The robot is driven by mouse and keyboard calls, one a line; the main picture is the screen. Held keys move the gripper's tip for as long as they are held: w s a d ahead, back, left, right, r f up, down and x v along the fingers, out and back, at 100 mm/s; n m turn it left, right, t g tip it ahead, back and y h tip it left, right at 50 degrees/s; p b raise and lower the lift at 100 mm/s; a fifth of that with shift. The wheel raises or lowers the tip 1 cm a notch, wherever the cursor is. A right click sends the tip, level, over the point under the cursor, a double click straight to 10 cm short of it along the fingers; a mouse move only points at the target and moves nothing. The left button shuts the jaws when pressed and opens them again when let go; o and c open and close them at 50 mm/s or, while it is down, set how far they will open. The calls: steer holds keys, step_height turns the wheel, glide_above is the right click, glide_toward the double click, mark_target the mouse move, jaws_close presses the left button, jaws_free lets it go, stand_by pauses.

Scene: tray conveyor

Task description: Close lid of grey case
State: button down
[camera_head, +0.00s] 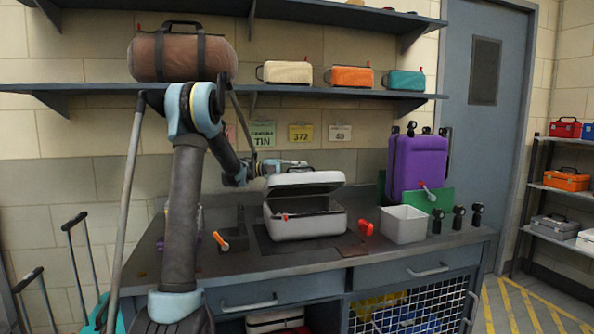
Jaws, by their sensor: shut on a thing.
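The grey case (305,226) stands on the dark workbench with its lid (303,181) partly open. The lid tilts up over the base and a dark gap shows between them. A small red latch shows on the front of the base. My gripper (284,169) reaches in from the left at the upper rear edge of the lid and is shut on it. The fingertips are small and partly hidden by the lid, so the exact grip point is unclear.
A white open bin (404,224) and a red-handled tool (364,230) are right of the case. An orange-handled tool (221,241) lies left of it. A purple case (417,167) stands at the back right. A shelf (270,90) with bags runs above.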

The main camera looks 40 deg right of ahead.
steer(key=c, duration=1.9)
jaws_free()
steer(key=v, duration=1.1)
steer(key=shift+w+a+f, duration=0.1)
steer(key=shift+w+a, duration=0.3)
steer(key=shift+w, duration=0.05)
